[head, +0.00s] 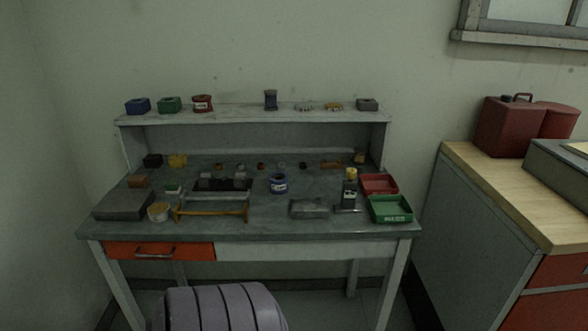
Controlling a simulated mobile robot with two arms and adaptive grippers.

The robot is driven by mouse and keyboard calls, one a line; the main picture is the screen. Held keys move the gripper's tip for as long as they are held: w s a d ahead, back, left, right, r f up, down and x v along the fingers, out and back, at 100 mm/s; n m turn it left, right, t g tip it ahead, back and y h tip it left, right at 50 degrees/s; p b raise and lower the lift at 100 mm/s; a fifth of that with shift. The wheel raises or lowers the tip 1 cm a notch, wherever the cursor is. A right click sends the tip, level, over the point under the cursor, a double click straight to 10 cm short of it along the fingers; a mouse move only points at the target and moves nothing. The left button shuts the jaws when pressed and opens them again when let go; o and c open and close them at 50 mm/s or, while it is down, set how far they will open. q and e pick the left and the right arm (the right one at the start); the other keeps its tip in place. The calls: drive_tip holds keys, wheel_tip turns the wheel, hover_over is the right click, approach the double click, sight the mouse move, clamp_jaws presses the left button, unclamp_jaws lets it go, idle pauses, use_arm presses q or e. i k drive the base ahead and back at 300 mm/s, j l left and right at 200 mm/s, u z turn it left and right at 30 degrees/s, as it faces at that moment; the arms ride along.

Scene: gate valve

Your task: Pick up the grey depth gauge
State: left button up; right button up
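I cannot tell for sure which thing is the grey depth gauge. A small grey upright tool (349,194) with a flat foot and a yellow top stands on the right part of the workbench (280,227), in the head view. A flat grey block (309,208) lies to its left near the front edge. Several small grey and dark pieces sit in the middle and along the back, too small to make out. Neither of my grippers shows in this view.
A green tray (390,208) and a red tray (378,184) stand right of the upright tool. A yellow-framed rack (211,210) is further left. A ribbed purple-grey form (222,306) is in front of the bench.

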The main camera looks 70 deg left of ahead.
sight(348, 205)
drive_tip(key=u, duration=1.8)
